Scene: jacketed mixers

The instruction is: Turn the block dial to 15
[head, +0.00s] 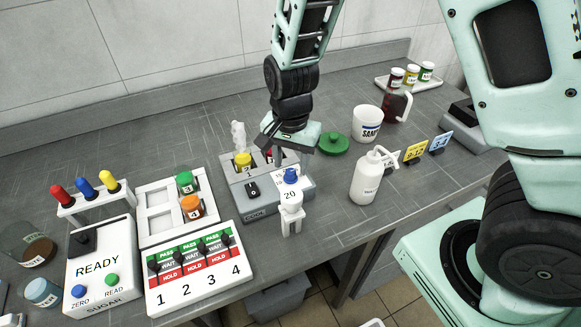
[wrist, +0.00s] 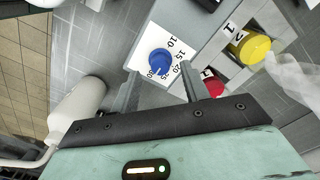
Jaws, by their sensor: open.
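The blue dial (head: 291,175) sits on a white numbered plate on the right part of the grey block unit (head: 262,208). In the wrist view the blue dial (wrist: 160,62) is ringed by numbers, among them 10, 15 and 20; its exact pointer setting is not clear. My gripper (head: 292,158) is above the block, close to the dial. In the wrist view my gripper (wrist: 159,76) has its fingers spread, with the dial ahead between the tips and nothing held. I cannot tell any contact.
A yellow cap (head: 243,160) and a partly hidden red cap (wrist: 213,84) stand on the block behind the dial. A white bottle (head: 367,180) stands to the right, and a white stand (head: 291,215) in front. A green lid (head: 334,143) lies behind.

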